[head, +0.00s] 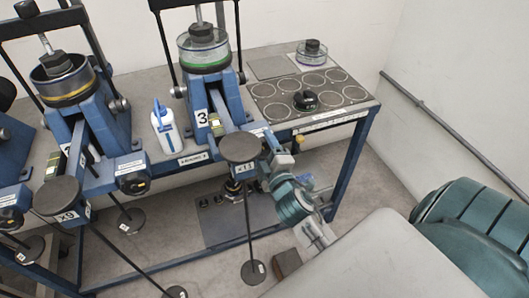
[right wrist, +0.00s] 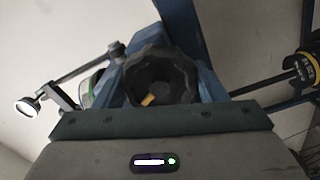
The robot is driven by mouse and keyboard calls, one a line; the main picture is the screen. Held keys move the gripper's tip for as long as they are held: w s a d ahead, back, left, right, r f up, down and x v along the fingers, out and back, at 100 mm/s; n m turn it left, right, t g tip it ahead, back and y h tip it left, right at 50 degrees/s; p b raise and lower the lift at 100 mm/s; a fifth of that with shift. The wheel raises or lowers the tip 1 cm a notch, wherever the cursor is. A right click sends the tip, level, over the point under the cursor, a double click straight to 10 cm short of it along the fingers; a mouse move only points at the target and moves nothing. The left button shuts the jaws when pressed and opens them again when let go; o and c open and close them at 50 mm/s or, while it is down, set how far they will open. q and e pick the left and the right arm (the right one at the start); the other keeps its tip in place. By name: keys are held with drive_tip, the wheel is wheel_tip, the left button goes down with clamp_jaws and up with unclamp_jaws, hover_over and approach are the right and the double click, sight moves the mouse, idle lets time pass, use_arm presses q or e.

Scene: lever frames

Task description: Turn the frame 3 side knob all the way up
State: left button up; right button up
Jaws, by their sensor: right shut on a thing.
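Frame 3 is a blue lever frame (head: 212,108) with a "3" label, in the middle of the head view. Its side knob (right wrist: 160,72) is black and lobed, with a yellow mark (right wrist: 149,99) low on its face in the right wrist view. In the head view my right gripper (head: 272,160) is at the right side of frame 3, hiding most of that knob. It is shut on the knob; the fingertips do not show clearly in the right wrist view. My left gripper is not in view.
Another blue frame (head: 92,130) and a white-blue bottle (head: 164,125) are to the left. A panel of round plates (head: 270,112) with a dark green knob lies behind. A wall rail (head: 440,120) runs at right.

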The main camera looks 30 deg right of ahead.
drive_tip(key=shift+f+m, duration=0.1)
drive_tip(key=shift+m, duration=0.3)
drive_tip(key=o, duration=1.2)
drive_tip(key=shift+o, duration=0.4)
drive_tip(key=shift+w, duration=0.1)
drive_tip(key=shift+b+v, duration=0.45)
drive_tip(key=shift+v, duration=2.65)
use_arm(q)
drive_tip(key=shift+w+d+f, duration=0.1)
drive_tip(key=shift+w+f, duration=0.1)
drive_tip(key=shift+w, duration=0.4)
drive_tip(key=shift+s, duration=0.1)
use_arm(e)
drive_tip(key=shift+w, duration=0.1)
